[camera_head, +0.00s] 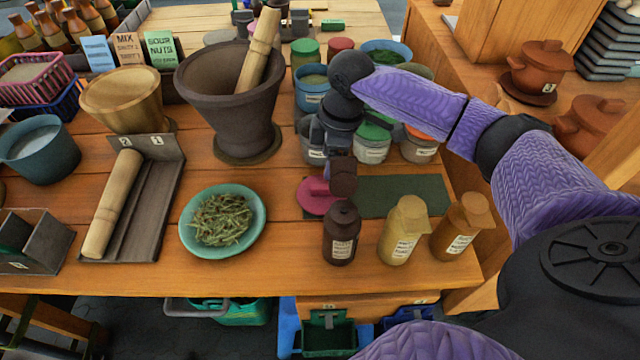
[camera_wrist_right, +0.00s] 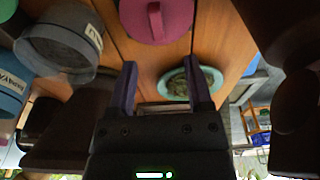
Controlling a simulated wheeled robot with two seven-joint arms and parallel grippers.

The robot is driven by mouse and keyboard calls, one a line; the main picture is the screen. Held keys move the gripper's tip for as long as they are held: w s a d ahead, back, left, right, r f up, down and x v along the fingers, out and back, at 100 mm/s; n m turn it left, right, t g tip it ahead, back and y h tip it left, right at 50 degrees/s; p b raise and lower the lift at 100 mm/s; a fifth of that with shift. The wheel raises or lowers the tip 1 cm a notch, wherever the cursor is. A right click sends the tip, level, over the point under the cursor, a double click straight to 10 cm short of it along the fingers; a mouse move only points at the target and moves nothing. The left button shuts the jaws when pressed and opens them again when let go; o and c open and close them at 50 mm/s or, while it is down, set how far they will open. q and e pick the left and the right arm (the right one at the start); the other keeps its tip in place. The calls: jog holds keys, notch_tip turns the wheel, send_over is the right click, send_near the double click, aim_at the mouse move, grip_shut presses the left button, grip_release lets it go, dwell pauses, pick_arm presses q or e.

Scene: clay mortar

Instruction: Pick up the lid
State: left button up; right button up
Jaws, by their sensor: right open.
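A round magenta lid (camera_head: 314,196) with a raised handle lies on the wooden table, left of a dark green mat. My right gripper (camera_head: 343,182) hangs just above and to the right of it in the head view and hides part of it. In the right wrist view the lid (camera_wrist_right: 165,30) shows at the top, beyond the fingertips. There my right gripper (camera_wrist_right: 160,86) has its two fingers spread, with nothing between them touching. My left gripper is not in view.
A dark brown bottle (camera_head: 341,232), a yellow bottle (camera_head: 404,232) and an orange-brown bottle (camera_head: 461,228) stand at the front edge. A teal plate of herbs (camera_head: 258,226) lies left. The mortar (camera_head: 222,100) and several lidded jars stand behind. The green mat (camera_head: 418,194) is mostly bare.

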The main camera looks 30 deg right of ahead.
aim_at(322, 186)
jog(key=f+b, duration=0.1)
jog(key=f, duration=0.1)
jog(key=f+b, duration=0.1)
jog(key=f, duration=0.2)
jog(key=w+f+b, duration=0.1)
jog(key=f+b, duration=0.1)
jog(key=f, duration=0.1)
jog(key=shift+a+f, duration=0.15)
jog(key=shift+a, duration=0.15)
jog(key=shift+f, duration=0.2)
jog(key=shift+r, duration=0.15)
jog(key=shift+c, duration=0.3)
jog(key=c, duration=0.7)
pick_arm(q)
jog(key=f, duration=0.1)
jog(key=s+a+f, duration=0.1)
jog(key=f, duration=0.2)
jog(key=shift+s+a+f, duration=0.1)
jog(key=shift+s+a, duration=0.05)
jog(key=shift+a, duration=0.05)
pick_arm(e)
grip_shut()
